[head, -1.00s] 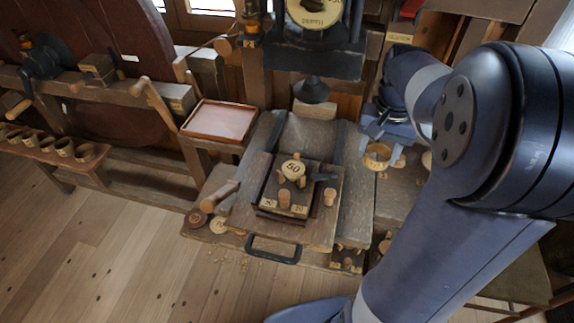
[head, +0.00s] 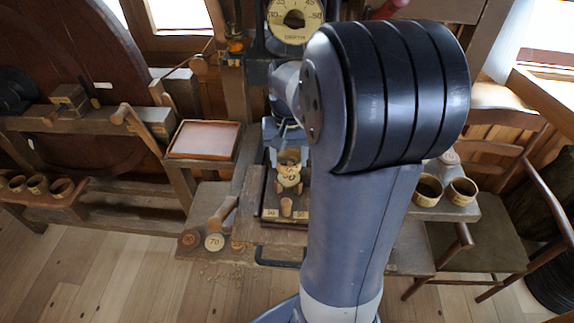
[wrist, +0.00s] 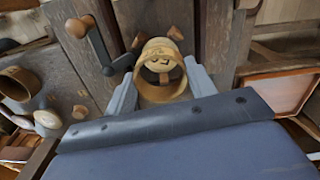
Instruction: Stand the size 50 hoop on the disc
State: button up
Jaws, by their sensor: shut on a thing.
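My gripper (head: 287,150) is shut on a light wooden hoop (head: 289,157). In the wrist view my gripper (wrist: 161,92) has a grey finger on each side of the hoop (wrist: 158,92). No size number is readable on the hoop. The round disc (head: 289,177), marked 50, is held among wooden pegs on a dark block. It shows through the hoop's opening in the wrist view (wrist: 162,66). The hoop is over the disc, its opening roughly lined up with it. I cannot tell whether they touch.
Two hoops stand on the right shelf (head: 428,190). Several more stand on the left bench (head: 38,184). A disc marked 70 (head: 214,242) lies front left beside a wooden handle. A shallow, empty-looking tray (head: 204,139) is left of my gripper. A dark crank handle (wrist: 100,50) is near the hoop.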

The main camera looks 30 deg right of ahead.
aim_at(289, 178)
jog(key=shift+f, duration=1.75)
jog(key=shift+f, duration=0.25)
jog(key=o, duration=0.9)
jog(key=shift+o, duration=0.2)
jog(key=shift+r, duration=0.65)
notch_tip(289, 178, up, 11)
jog(key=shift+r, duration=0.15)
